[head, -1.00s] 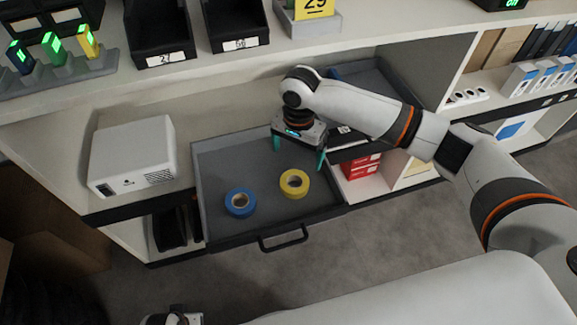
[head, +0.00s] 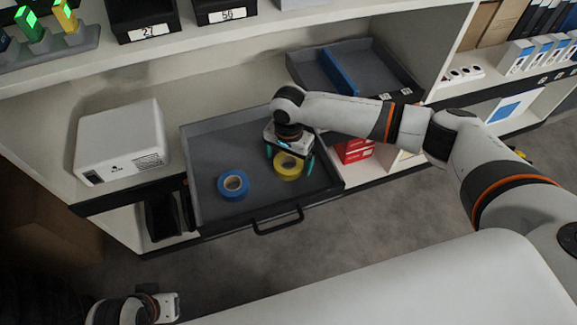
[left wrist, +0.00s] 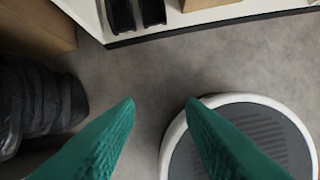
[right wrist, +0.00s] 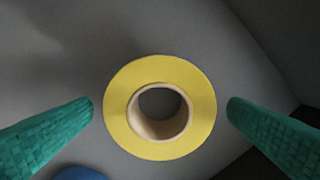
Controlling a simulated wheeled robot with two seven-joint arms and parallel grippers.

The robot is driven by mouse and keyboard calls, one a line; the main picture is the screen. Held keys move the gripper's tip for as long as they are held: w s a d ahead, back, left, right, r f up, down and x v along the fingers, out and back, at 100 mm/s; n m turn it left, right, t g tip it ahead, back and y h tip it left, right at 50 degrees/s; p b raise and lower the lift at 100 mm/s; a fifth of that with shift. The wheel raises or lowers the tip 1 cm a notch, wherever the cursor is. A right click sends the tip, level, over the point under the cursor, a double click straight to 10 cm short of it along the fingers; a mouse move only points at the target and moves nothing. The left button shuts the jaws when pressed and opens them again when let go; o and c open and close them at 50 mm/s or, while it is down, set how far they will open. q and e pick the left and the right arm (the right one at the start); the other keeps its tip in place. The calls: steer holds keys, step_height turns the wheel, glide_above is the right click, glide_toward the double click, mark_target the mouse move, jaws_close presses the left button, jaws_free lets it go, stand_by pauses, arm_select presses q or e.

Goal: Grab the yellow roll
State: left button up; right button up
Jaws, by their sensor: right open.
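The yellow roll (head: 288,168) lies flat in the open grey drawer, right of the blue roll (head: 233,184). My right gripper (head: 290,163) is over the yellow roll, with one green finger on each side of it. In the right wrist view the yellow roll (right wrist: 160,75) sits between the two open fingers, with a gap on both sides. The gripper's body hides part of the roll in the head view. My left gripper (left wrist: 160,103) is open and empty above the floor.
The drawer (head: 215,215) has raised walls and a black front handle (head: 278,222). A white box-shaped device (head: 122,145) stands on the shelf to its left. A second grey tray (head: 385,75) with a blue divider is at the back right. The blue roll's edge shows in the right wrist view (right wrist: 80,173).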

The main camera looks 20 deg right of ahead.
steer(key=shift+f, duration=0.65)
steer(key=shift+c, duration=0.2)
steer(key=c, duration=1.1)
steer(key=shift+o, duration=0.2)
steer(key=shift+r, duration=0.15)
